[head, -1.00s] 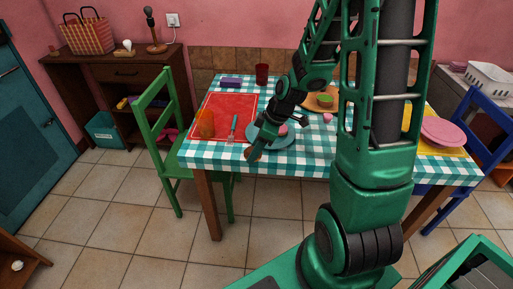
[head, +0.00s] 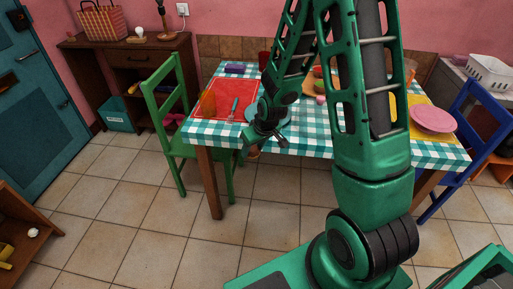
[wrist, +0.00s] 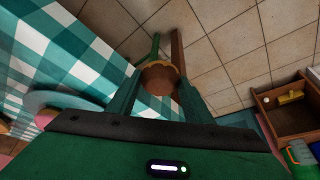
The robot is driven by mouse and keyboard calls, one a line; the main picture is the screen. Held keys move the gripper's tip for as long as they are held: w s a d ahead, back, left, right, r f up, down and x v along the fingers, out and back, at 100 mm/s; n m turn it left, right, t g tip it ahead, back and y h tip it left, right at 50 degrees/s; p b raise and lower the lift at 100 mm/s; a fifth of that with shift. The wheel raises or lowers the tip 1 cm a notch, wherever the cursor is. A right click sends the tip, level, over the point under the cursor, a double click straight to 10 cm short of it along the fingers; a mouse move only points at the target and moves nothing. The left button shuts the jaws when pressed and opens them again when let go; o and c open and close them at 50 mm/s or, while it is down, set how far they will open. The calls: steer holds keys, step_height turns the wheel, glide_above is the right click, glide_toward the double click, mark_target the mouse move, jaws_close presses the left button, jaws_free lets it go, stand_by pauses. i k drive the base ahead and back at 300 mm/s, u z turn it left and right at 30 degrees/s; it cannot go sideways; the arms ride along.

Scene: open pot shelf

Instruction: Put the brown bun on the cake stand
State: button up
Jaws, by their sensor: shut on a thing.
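The brown bun (wrist: 160,78) is between the two fingers of my gripper (wrist: 155,88) in the wrist view, with floor tiles behind it. My gripper is shut on it. In the head view my gripper (head: 254,146) is at the table's front edge, and the bun (head: 253,155) shows small and partly hidden below it. A pink round dish (head: 433,119) is on the yellow mat at the table's right end. I cannot tell whether it is the cake stand. A blue-teal plate (head: 283,115) is behind my gripper, partly hidden by my arm.
The checked table (head: 310,140) has a red mat (head: 222,98) at its left end. A green chair (head: 170,125) stands at the left and a blue chair (head: 470,140) at the right. My arm hides much of the table's middle.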

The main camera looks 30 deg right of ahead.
mark_target(434, 115)
steer(key=u, duration=0.1)
steer(key=k, duration=1.9)
steer(key=z, duration=0.75)
steer(key=i, duration=1)
steer(key=z, duration=0.05)
